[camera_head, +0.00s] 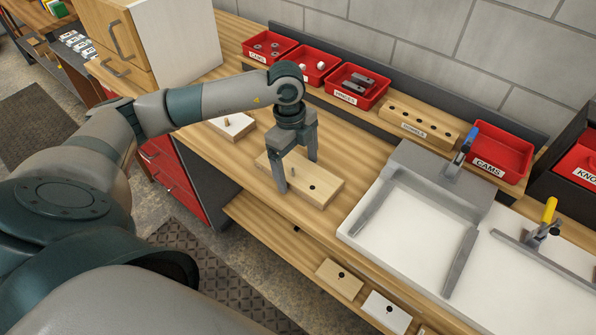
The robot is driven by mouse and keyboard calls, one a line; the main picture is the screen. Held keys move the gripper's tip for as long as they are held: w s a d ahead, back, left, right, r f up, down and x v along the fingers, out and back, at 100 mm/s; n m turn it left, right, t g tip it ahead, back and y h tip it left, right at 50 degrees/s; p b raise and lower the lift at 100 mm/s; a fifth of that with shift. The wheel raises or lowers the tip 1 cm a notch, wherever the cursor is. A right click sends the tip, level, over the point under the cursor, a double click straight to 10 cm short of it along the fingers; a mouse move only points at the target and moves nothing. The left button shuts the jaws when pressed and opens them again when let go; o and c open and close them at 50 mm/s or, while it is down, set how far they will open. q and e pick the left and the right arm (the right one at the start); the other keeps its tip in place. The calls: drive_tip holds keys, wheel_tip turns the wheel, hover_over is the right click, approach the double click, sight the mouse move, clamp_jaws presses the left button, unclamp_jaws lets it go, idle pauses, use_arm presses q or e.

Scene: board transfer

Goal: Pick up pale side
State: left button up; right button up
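A second board with a whiter top (234,124) and a peg lies behind and to the left. On the low front shelf are a pale wooden piece (335,284) and a white piece (381,304), each with a dark knob. My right gripper is not in view.
Red bins (359,101) and a wooden block with holes (428,128) line the back ledge. A grey fixture with a white bed (407,241) and a blue-handled clamp (462,147) stands to the right. A wooden cabinet (139,42) stands back left.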

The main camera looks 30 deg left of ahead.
sight(303, 172)
use_arm(q)
drive_tip(key=c, duration=1.1)
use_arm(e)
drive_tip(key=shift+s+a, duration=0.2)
use_arm(q)
drive_tip(key=shift+r, duration=0.1)
